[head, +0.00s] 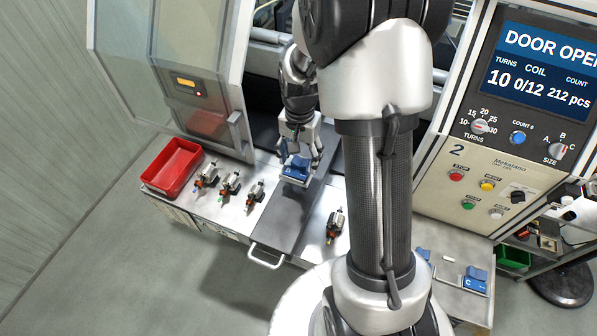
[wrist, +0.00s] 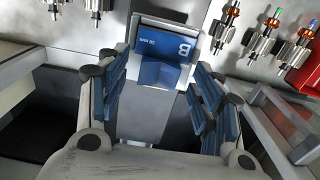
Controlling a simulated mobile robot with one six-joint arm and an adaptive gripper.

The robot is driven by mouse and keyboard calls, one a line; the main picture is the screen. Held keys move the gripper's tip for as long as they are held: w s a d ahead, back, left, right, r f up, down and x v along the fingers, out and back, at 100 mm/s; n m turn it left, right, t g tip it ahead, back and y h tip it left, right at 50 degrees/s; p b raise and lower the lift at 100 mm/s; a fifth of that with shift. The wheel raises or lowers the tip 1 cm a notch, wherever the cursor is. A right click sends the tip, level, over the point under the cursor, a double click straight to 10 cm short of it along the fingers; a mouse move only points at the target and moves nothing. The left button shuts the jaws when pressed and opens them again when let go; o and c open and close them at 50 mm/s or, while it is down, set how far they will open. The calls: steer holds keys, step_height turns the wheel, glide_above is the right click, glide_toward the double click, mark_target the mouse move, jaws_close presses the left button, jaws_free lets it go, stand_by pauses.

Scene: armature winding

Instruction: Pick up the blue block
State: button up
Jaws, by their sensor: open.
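The blue block (head: 296,168), marked B in the wrist view (wrist: 164,45), sits on a light plate on the dark grey slide of the bench. My gripper (head: 301,156) is just above it, pointing down. In the wrist view my gripper (wrist: 158,85) is open, with its blue-padded fingers to the left and right of the block's near part. I cannot tell whether either finger touches it. A second blue block (head: 475,281), marked C, lies at the lower right of the head view.
A red tray (head: 172,167) stands at the left of the bench, with several armatures (head: 230,184) beside it. One more armature (head: 335,225) lies right of the slide. A slide handle (head: 266,257) juts out in front. The machine door (head: 195,90) stands behind, and a control panel (head: 520,110) at right.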

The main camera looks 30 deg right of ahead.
steer(key=shift+f, duration=0.5)
steer(key=shift+r, duration=0.15)
steer(key=shift+c, duration=0.5)
steer(key=c, duration=1.1)
steer(key=shift+c, duration=0.2)
